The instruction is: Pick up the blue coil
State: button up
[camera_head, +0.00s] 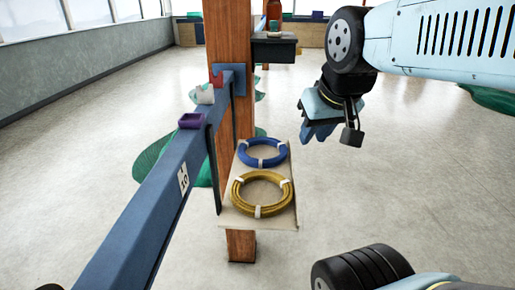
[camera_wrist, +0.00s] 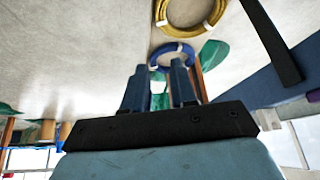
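The blue coil (camera_head: 274,162), a ring with white ties, lies flat at the far end of a pale shelf board (camera_head: 285,222) beside a wooden post. The yellow coil (camera_head: 238,196) lies on the same board, on the near side. My gripper (camera_head: 318,130) hangs to the right of and above the board, apart from the blue coil, with its blue fingers pointing down. In the wrist view, the two fingers (camera_wrist: 160,88) stand apart with nothing between them. The blue coil (camera_wrist: 157,55) shows beyond their tips, partly hidden, with the yellow coil (camera_wrist: 192,35) further up.
The wooden post (camera_head: 229,45) stands behind the board. A blue beam (camera_head: 150,215) runs along the left, carrying a purple block (camera_head: 192,121) and a white item (camera_head: 205,95). A dark shelf (camera_head: 273,47) with a bottle juts from the post. Open floor lies to the right.

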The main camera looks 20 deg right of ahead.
jog(key=m+g, duration=0.6)
jog(key=m, duration=0.2)
send_over(282, 153)
jog(key=f, duration=1.5)
jog(key=shift+w+d+f, duration=0.15)
jog(key=shift+d+f, duration=0.05)
jog(key=shift+f, duration=0.05)
jog(key=shift+a+f, duration=0.15)
jog(key=shift+f, duration=2.5)
jog(key=shift+c, duration=0.3)
grip_shut()
